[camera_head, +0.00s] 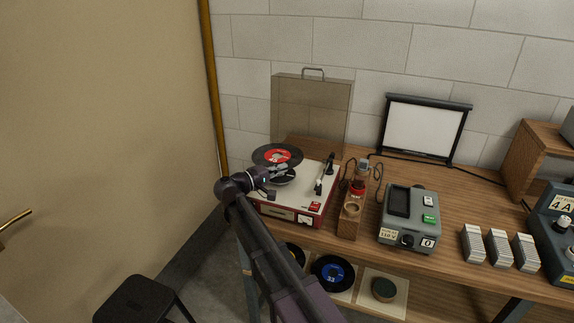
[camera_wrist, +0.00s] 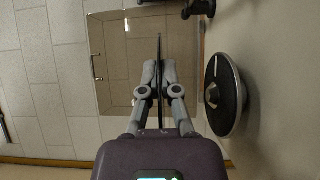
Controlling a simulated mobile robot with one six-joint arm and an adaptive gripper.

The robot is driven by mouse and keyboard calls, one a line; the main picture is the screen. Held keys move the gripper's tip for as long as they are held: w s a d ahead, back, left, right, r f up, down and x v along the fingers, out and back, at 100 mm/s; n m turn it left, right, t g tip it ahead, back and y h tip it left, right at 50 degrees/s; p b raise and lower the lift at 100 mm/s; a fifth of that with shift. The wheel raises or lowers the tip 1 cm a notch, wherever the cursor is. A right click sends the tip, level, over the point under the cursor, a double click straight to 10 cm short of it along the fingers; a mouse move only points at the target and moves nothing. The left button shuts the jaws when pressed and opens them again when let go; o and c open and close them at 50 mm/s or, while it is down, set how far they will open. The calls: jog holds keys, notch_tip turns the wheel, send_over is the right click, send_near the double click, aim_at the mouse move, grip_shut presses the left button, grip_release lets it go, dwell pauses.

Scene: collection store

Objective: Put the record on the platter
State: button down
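The record (camera_head: 277,156) is black with a red label. In the wrist view the record (camera_wrist: 159,50) shows edge-on as a thin dark line between my fingertips. My gripper (camera_head: 268,176) is shut on its near edge and holds it in the air, roughly level. The platter (camera_head: 285,178) is a dark disc on the red and cream record player (camera_head: 318,208). It lies below the record with a clear gap, partly hidden by the record and my gripper. The wrist view shows the platter (camera_wrist: 222,95) with its centre hub, right of my gripper (camera_wrist: 160,78).
The tonearm (camera_head: 324,180) stands at the player's right side. The raised clear lid (camera_head: 312,108) is behind. A wooden block (camera_head: 349,216) and a grey device (camera_head: 409,217) stand to the right. Other records (camera_head: 333,273) lie on the lower shelf. A black stool (camera_head: 145,300) is at lower left.

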jog(key=shift+w+d+f, duration=0.15)
jog(key=shift+d, duration=0.1)
jog(key=shift+f, duration=0.1)
jog(key=b, duration=0.6)
send_over(283, 195)
jog(key=shift+w+f, duration=0.15)
jog(key=shift+f, duration=2.4)
jog(key=shift+f+b, duration=0.5)
jog(key=shift+f, duration=0.25)
jog(key=c, duration=0.7)
grip_release()
jog(key=v, duration=1.2)
